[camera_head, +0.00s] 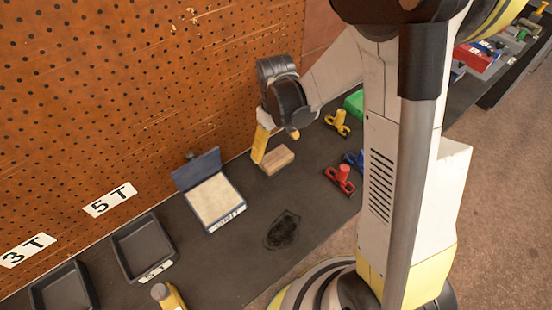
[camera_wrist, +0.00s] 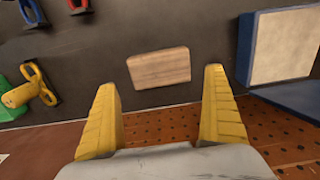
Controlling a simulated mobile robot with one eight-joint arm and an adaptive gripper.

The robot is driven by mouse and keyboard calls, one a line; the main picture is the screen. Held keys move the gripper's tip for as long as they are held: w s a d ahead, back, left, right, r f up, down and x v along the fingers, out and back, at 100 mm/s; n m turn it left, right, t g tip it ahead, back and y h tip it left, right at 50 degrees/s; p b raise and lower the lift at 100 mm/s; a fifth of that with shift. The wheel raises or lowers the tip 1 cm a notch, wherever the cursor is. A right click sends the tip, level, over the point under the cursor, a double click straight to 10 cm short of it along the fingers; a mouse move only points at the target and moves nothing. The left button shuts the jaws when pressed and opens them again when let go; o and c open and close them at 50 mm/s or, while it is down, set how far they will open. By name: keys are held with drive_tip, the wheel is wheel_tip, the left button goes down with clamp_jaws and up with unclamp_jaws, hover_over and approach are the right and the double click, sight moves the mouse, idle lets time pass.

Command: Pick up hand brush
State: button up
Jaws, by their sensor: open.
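A light wooden block (camera_head: 277,159), which looks like the wooden back of the hand brush, lies on the dark bench near the pegboard. No bristles show. In the wrist view the wooden block (camera_wrist: 159,68) sits flat, ahead of and between my fingertips. My gripper (camera_head: 276,149) is open and empty above it, pointing down. Its two yellow fingers are spread wide in the wrist view (camera_wrist: 160,79), with the block in the gap between them. I cannot tell how high the fingertips are above the block.
A blue-lidded box (camera_head: 215,200) stands open to the left of the block. Red clamp (camera_head: 341,177) and yellow clamp (camera_head: 338,122) lie to the right. Black trays (camera_head: 142,248) stand at lower left. The pegboard (camera_head: 120,90) rises close behind.

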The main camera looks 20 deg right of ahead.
sight(276, 157)
wheel_tip(276, 157, down, 7)
drive_tip(key=b, duration=0.3)
drive_tip(key=shift+r, duration=0.15)
drive_tip(key=shift+s+r, duration=0.1)
drive_tip(key=c, duration=1)
